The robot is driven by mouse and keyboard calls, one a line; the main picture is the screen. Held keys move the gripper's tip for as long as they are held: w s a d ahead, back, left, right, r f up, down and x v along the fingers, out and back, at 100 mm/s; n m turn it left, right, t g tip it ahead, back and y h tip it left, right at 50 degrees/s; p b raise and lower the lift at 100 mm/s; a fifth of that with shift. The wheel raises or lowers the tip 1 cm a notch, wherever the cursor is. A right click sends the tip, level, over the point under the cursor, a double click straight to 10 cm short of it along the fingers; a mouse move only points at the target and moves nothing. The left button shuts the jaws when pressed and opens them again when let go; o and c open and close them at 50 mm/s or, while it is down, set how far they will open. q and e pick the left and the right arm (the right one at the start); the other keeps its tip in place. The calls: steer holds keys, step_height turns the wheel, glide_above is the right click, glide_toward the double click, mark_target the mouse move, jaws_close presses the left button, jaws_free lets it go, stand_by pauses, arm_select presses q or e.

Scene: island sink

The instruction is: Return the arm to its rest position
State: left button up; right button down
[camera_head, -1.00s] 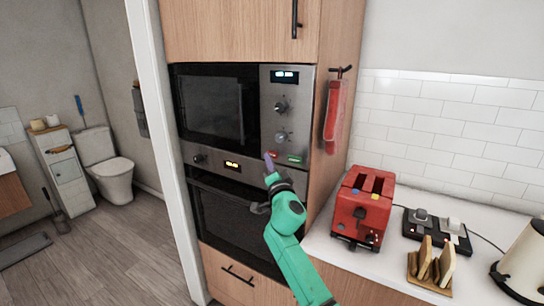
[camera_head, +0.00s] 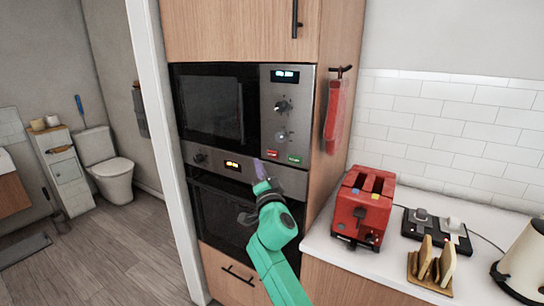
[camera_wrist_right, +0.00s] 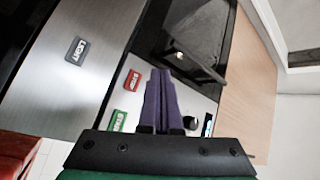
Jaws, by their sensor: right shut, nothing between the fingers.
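My right arm is green and reaches up from the bottom of the head view. Its gripper (camera_head: 260,169) has purple fingers and stands in front of the microwave's lower right part. In the right wrist view the fingers (camera_wrist_right: 161,100) are together, with nothing between them. They point toward the microwave panel (camera_wrist_right: 190,95), near the red stop button (camera_wrist_right: 133,80) and the green start button (camera_wrist_right: 118,121). I cannot tell the exact gap to the panel. My left gripper is not in view.
The microwave (camera_head: 215,105) sits above an oven (camera_head: 225,210) in a wooden cabinet. A red toaster (camera_head: 361,208), a toast rack (camera_head: 431,268) and a cream kettle (camera_head: 524,262) stand on the counter at right. A red cloth (camera_head: 334,115) hangs on the cabinet side. Open floor lies at left.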

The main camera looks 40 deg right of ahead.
stand_by(0.7)
steer(key=a+f+n+g+y, duration=0.2)
steer(key=f+n+g+y, duration=0.15)
steer(key=f, duration=1.15)
steer(key=a+f+n+g+y, duration=0.2)
steer(key=a+f+n, duration=0.15)
steer(key=f, duration=1.15)
steer(key=s+a+f+n+g+y, duration=0.1)
steer(key=s+f+n, duration=0.15)
steer(key=f, duration=0.45)
steer(key=s+a+f+n+g+y, duration=0.1)
steer(key=s+a+f+n+g, duration=0.15)
steer(key=f, duration=0.55)
steer(key=s+a+f+n+g+y, duration=0.2)
steer(key=s+a+f+n+g, duration=0.15)
steer(key=s+f, duration=1.35)
steer(key=s+a+f+n+g, duration=0.2)
steer(key=s+f, duration=0.1)
steer(key=s, duration=0.8)
steer(key=s+a+f+n+g, duration=0.2)
steer(key=s+f, duration=0.2)
steer(key=s, duration=0.7)
steer(key=shift+s+f+b, duration=0.3)
steer(key=shift+s+b, duration=0.1)
steer(key=shift+g+y, duration=0.25)
